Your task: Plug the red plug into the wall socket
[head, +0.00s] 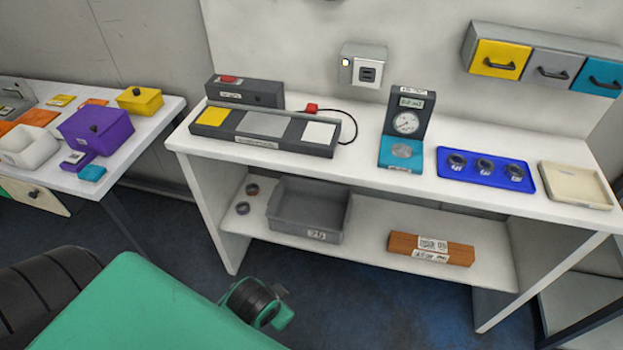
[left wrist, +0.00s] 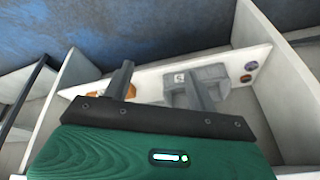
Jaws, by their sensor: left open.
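The red plug (head: 311,109) lies on the white table behind the grey station (head: 264,128), with a black cable curving to its right. The wall socket (head: 362,70) is a grey box with a pale face on the wall above the table, a small light on its left and a dark outlet on its right. My left gripper (left wrist: 160,84) shows in the left wrist view with its dark fingers apart and nothing visible between them. It points toward the lower shelf, away from the plug and socket. My right gripper is in neither view.
A gauge stand (head: 405,122), a blue tray with rings (head: 486,188) and a beige tray (head: 575,187) stand right of the station. The lower shelf holds a grey bin (head: 308,215) and a brown box (head: 431,249). Drawers (head: 542,60) hang at right. A side table (head: 160,120) stands left.

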